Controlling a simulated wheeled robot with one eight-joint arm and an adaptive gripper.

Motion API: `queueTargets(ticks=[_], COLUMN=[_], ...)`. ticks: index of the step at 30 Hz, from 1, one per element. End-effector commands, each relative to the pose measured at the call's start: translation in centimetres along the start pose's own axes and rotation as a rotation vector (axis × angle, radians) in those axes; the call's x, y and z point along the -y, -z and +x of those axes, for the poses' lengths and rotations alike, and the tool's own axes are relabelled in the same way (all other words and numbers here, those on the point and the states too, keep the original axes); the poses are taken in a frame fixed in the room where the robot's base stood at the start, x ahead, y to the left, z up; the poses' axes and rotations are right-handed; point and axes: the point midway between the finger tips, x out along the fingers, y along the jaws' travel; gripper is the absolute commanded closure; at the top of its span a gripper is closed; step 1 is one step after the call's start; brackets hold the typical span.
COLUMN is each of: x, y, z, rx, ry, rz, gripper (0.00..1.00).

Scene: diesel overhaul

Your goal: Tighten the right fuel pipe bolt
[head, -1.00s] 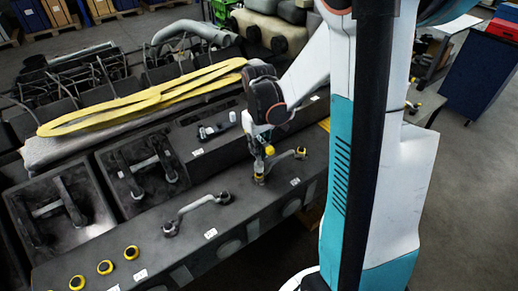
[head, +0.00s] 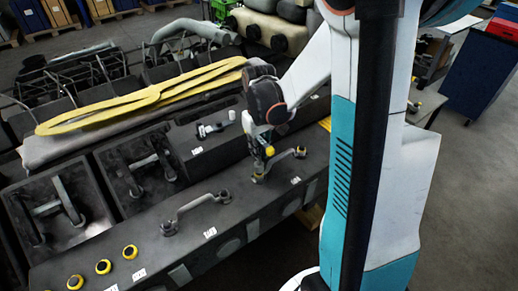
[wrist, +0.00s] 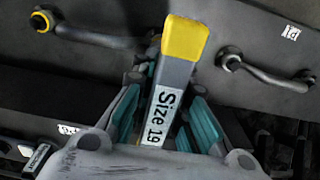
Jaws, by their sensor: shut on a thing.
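My gripper (wrist: 160,125) is shut on a grey tool (wrist: 172,80) with a yellow end, labelled "Size 19". In the head view my gripper (head: 262,163) is low over the left end of the right fuel pipe (head: 284,164). The right pipe's other end carries a yellow ring. In the wrist view this pipe (wrist: 90,37) runs left from behind the tool. The bolt under the tool is hidden, so I cannot tell whether they touch. The left fuel pipe (head: 194,207) lies apart, and also shows at right in the wrist view (wrist: 265,75).
Several yellow-ringed round parts (head: 103,267) sit on the block's front left. A handle-like part (head: 213,129) lies on the raised dark block behind. A long yellow gasket-like piece (head: 110,113) lies behind at left. A blue cabinet (head: 480,75) stands at right.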

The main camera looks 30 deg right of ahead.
Motion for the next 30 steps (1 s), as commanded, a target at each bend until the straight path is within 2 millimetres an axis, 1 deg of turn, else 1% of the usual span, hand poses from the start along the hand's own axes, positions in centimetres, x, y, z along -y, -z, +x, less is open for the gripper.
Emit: queueTargets(ticks=[1, 7, 11, 13, 30], x=[0.0, 0.0, 0.0, 0.0, 0.0], y=[0.0, 0.0, 0.0, 0.0, 0.1], z=[0.5, 1.6, 1.5, 1.5, 1.6], rx=[0.0, 0.0, 0.0, 0.0, 0.0], ry=[0.0, 0.0, 0.0, 0.0, 0.0], rz=[0.0, 0.0, 0.012, 0.059, 0.789], gripper=[1.0, 1.0, 1.0, 1.0, 1.0])
